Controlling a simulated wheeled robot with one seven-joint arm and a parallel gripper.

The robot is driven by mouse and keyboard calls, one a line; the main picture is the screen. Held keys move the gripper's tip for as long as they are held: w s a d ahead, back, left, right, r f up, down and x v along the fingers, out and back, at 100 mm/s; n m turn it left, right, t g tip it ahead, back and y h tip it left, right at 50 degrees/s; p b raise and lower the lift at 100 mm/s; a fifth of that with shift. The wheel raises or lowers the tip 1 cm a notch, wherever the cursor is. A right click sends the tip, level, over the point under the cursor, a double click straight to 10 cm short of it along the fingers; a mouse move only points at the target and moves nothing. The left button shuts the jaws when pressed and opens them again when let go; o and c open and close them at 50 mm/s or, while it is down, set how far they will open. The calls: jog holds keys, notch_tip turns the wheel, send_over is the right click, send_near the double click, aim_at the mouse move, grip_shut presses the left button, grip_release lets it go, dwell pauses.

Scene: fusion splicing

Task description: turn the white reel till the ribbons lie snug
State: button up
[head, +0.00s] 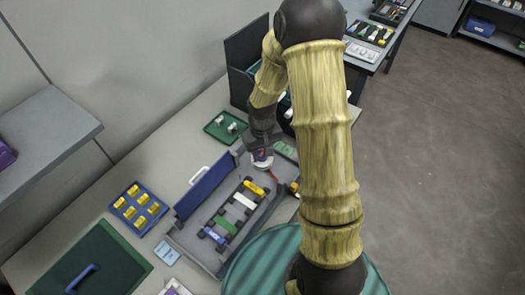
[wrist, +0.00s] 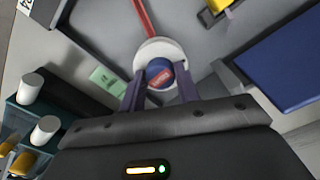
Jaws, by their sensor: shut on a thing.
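The white reel (head: 262,163) sits at the far end of the grey open case (head: 206,258). In the wrist view the reel (wrist: 150,50) is a white disc with a round blue-and-red knob (wrist: 160,73) at its middle. My gripper (wrist: 160,84) comes down over it, its two dark fingers shut on the knob, one on each side. In the head view my gripper (head: 261,147) hides part of the reel. A red ribbon (wrist: 145,18) runs straight away from the reel; how snug it lies I cannot tell.
Yellow, white, green and blue blocks (head: 240,201) sit on dark rails in the case. The case's blue lid (head: 205,186) stands along its left side. A blue tray of yellow pieces (head: 139,209) and a green tray (head: 225,127) stand nearby.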

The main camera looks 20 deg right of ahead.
aim_at(262, 154)
jog(key=shift+n+p, duration=0.6)
jog(key=shift+n, duration=0.9)
jog(key=o, duration=1)
notch_tip(262, 154, up, 17)
jog(key=shift+r+p, duration=0.2)
jog(key=shift+p, duration=0.1)
jog(key=s+m+t, duration=0.1)
jog(key=s, duration=0.3)
jog(key=s+r+m+p, duration=0.1)
jog(key=s+m, duration=0.1)
jog(key=s, duration=0.2)
jog(key=s+m+t+p, duration=0.1)
jog(key=s, duration=0.3)
jog(key=shift+s+d+r+m+t, duration=0.2)
jog(key=shift+r+m+t, duration=0.1)
jog(key=shift+r+m, duration=0.1)
